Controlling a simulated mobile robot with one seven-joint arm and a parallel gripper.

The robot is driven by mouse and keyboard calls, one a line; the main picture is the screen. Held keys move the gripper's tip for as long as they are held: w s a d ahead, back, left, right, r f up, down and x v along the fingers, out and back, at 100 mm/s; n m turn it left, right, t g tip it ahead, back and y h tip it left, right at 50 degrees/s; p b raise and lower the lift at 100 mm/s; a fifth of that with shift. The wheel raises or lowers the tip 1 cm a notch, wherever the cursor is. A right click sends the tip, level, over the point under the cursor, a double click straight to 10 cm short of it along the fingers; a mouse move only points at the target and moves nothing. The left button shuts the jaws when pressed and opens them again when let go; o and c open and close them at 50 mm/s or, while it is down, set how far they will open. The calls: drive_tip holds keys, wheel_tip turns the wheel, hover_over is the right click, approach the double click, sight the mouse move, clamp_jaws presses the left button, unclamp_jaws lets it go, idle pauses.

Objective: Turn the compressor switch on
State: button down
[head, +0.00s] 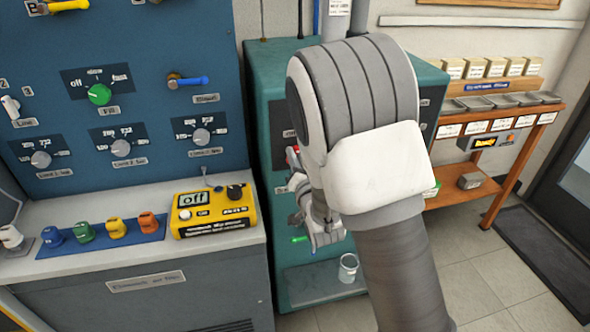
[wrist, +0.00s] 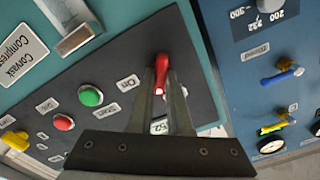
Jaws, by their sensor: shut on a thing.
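The compressor switch, a red lever (wrist: 162,72), stands on the dark panel (wrist: 200,62) of the teal compressor cabinet (head: 270,75). A bit of red (head: 292,155) also shows in the head view beside my wrist. My gripper (wrist: 162,84) is shut on the red lever, one finger on each side of it. In the head view my arm hides most of the panel and the fingertips. Small white labels sit near the lever, one of which seems to read "On". I cannot tell clearly which position the lever is in.
The same panel holds a green button (wrist: 90,95), a red button (wrist: 63,122) and a yellow knob (wrist: 15,139). A blue panel (head: 140,120) with dials and valves adjoins the cabinet on the left. A yellow box (head: 213,213) showing "off" sits on the bench. A glass jar (head: 348,267) stands low down.

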drive_tip(key=shift+d+f+m+b, duration=0.1)
drive_tip(key=shift+f+m+b, duration=0.05)
drive_tip(key=shift+m+b, duration=2.75)
drive_tip(key=shift+f+m+b, duration=0.1)
drive_tip(key=shift+m+b, duration=2.6)
drive_tip(key=shift+b, duration=0.3)
drive_tip(key=c, duration=0.9)
unclamp_jaws()
drive_tip(key=shift+o, duration=0.2)
